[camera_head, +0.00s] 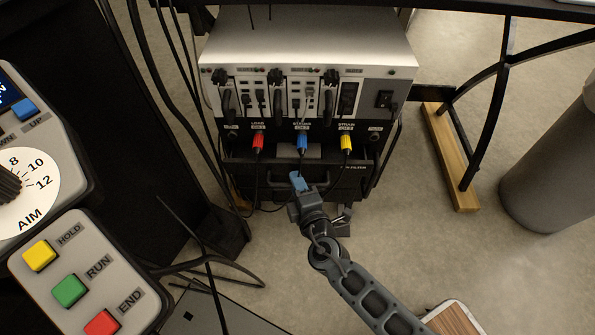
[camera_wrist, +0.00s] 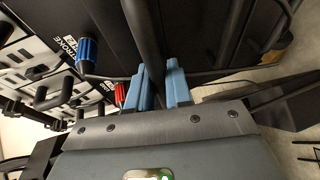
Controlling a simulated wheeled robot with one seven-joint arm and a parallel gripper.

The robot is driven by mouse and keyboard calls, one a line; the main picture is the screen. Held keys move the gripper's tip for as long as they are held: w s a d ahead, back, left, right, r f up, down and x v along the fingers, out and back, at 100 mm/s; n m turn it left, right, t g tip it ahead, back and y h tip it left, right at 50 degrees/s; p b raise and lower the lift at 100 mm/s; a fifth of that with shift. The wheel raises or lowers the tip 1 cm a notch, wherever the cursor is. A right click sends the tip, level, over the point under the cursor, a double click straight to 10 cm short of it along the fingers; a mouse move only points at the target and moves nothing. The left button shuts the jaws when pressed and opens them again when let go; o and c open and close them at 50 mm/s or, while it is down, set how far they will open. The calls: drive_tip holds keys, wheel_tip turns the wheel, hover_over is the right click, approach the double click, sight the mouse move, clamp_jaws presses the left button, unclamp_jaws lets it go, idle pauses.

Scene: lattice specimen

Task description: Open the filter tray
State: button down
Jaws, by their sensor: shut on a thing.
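The filter tray (camera_head: 345,182) is the dark front low on the equipment rack, under the row of coloured plugs, with a "FILTER" label at its right. A dark bar handle (camera_wrist: 146,35) runs across it. My gripper (camera_head: 298,182) is at the middle of the tray front in the head view. In the wrist view its blue fingers (camera_wrist: 162,88) are closed on the handle, one on each side of the bar. My gripper hides part of the tray in the head view, and I cannot tell from these frames whether the tray stands out from the rack.
Red (camera_head: 258,142), blue (camera_head: 302,141) and yellow (camera_head: 346,143) plugs with hanging cables sit just above the tray. A control panel (camera_head: 75,275) stands at the left. A grey cylinder (camera_head: 545,180) stands at the right.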

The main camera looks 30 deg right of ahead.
drive_tip(key=s+a+b, duration=0.2)
drive_tip(key=s+a, duration=0.3)
drive_tip(key=s, duration=0.5)
drive_tip(key=shift+s+a, duration=0.35)
drive_tip(key=shift+a, duration=0.05)
drive_tip(key=c, duration=1.4)
unclamp_jaws()
drive_tip(key=p+v, duration=0.1)
drive_tip(key=v, duration=0.6)
drive_tip(key=shift+s, duration=0.35)
drive_tip(key=shift+a, duration=0.1)
